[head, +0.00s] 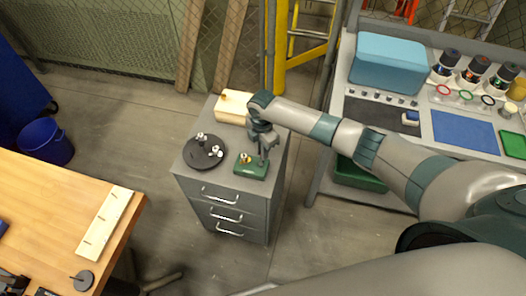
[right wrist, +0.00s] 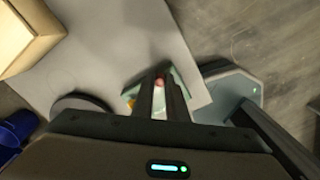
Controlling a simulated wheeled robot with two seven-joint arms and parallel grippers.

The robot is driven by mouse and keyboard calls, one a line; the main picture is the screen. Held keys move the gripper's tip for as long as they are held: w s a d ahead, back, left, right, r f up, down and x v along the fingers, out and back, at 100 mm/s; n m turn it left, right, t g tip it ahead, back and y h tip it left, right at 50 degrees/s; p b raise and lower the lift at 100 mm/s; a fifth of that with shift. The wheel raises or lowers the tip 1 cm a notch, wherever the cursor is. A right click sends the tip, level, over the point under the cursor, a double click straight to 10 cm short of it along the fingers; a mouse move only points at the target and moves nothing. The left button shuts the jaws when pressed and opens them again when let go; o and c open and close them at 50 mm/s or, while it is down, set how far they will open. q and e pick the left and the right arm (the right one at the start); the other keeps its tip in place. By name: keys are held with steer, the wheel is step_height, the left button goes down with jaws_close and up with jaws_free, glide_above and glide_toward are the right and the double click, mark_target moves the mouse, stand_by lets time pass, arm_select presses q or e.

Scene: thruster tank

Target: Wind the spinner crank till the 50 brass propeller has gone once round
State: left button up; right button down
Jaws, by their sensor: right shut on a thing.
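The spinner stands on a green base (head: 250,169) on top of the grey drawer cabinet, near its front right corner. The small brass propeller (head: 245,158) shows at the left of the base. My right gripper (head: 264,158) points down over the right side of the spinner. In the right wrist view its two dark fingers (right wrist: 160,90) are shut around the crank, whose reddish knob (right wrist: 159,82) shows between the fingertips. The fingers hide most of the crank. I cannot make out my left gripper.
On the cabinet (head: 222,193), a black round tray (head: 193,157) with small metal parts lies left of the spinner, and a wooden block (head: 233,106) lies behind. A workbench (head: 455,160) stands at right. A wooden table (head: 50,205) and blue bin (head: 46,141) are at left.

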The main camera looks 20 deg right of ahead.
stand_by(0.3)
steer(key=c, duration=1.8)
jaws_free()
steer(key=shift+o, duration=0.2)
steer(key=shift+r, duration=0.1)
step_height(320, 180, up, 17)
steer(key=b, duration=0.4)
steer(key=shift+r+b, duration=0.15)
steer(key=shift+b, duration=0.25)
